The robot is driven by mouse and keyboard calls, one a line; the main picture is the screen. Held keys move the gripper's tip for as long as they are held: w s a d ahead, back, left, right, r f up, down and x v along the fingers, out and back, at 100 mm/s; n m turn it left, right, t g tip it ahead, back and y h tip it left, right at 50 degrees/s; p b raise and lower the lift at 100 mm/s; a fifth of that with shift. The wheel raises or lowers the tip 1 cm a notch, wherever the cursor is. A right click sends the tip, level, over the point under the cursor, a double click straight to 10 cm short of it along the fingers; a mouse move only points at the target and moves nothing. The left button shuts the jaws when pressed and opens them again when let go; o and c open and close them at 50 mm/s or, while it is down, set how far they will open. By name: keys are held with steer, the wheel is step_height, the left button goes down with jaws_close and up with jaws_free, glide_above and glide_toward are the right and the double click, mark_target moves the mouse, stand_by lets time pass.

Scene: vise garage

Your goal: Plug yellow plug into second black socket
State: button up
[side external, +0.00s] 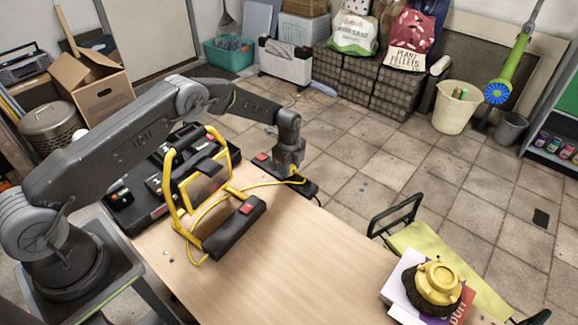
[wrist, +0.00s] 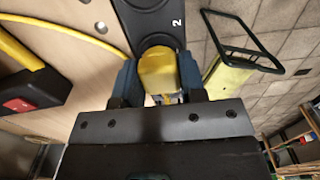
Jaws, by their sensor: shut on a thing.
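The yellow plug (wrist: 157,72) is between the fingers of my gripper (wrist: 158,78) in the wrist view, and my gripper is shut on it. Directly beyond the plug lies a black socket unit (wrist: 150,22) with a round socket face and a white "2". The plug's front end overlaps the black unit in this view; I cannot tell whether it is in the socket. In the side view my gripper (side external: 290,167) points down over the black unit (side external: 303,187) at the table's far edge, and hides the plug.
A yellow work lamp (side external: 197,185) stands on the wooden table (side external: 265,270), with a yellow cable (side external: 240,188) running toward my gripper. A black block with a red switch (side external: 236,226) lies beside it. Books with a yellow object (side external: 438,283) sit at the front right. The table's middle is clear.

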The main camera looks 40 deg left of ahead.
steer(key=shift+f, duration=0.5)
steer(key=o, duration=1)
steer(key=shift+c, duration=0.2)
step_height(320, 180, up, 14)
